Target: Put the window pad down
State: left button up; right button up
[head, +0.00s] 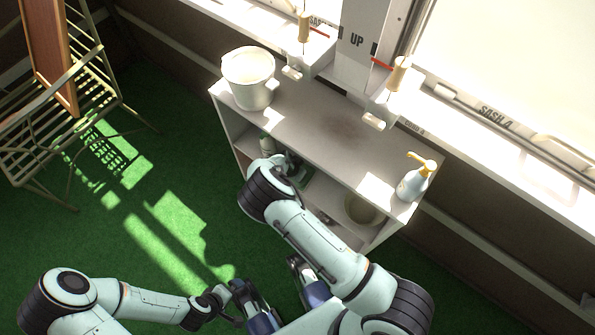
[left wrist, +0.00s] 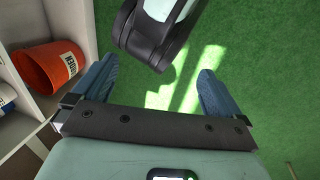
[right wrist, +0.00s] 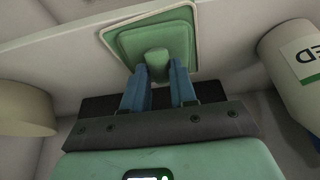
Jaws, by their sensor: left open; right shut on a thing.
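The window pad (right wrist: 118,38) is a green square with a pale rim and a round knob, seen in the right wrist view. My right gripper (right wrist: 158,75) is shut on the knob. In the head view a green part of the pad (head: 301,177) shows inside the shelf unit (head: 325,135), beside my right gripper (head: 288,163), partly hidden by my arm. A pale surface lies close behind the pad; I cannot tell whether they touch. My left gripper (head: 270,275) is open and empty in front of the unit, over the carpet; its spread fingers show in the left wrist view (left wrist: 152,92).
A pale bowl (right wrist: 22,108) and a labelled white bottle (right wrist: 298,75) flank the pad. An orange bucket (left wrist: 48,68) sits in the unit. A white bucket (head: 250,82) and a spray bottle (head: 412,184) stand on top. A slatted chair (head: 75,95) stands left; green carpet (head: 150,215) is open.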

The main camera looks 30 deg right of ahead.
jog(key=o, duration=0.9)
jog(key=shift+o, duration=0.2)
jog(key=shift+r, duration=0.25)
pick_arm(q)
jog(key=s+d+r+g+p, duration=0.1)
jog(key=s+d+r+p, duration=0.1)
jog(key=s+r+p, duration=0.1)
jog(key=shift+s+r+g+h, duration=0.3)
jog(key=shift+s+r, duration=0.05)
jog(key=shift+s, duration=0.35)
pick_arm(e)
jog(key=v, duration=1.1)
jog(key=shift+a+r, duration=0.2)
jog(key=shift+r, duration=0.15)
jog(key=shift+s, duration=0.15)
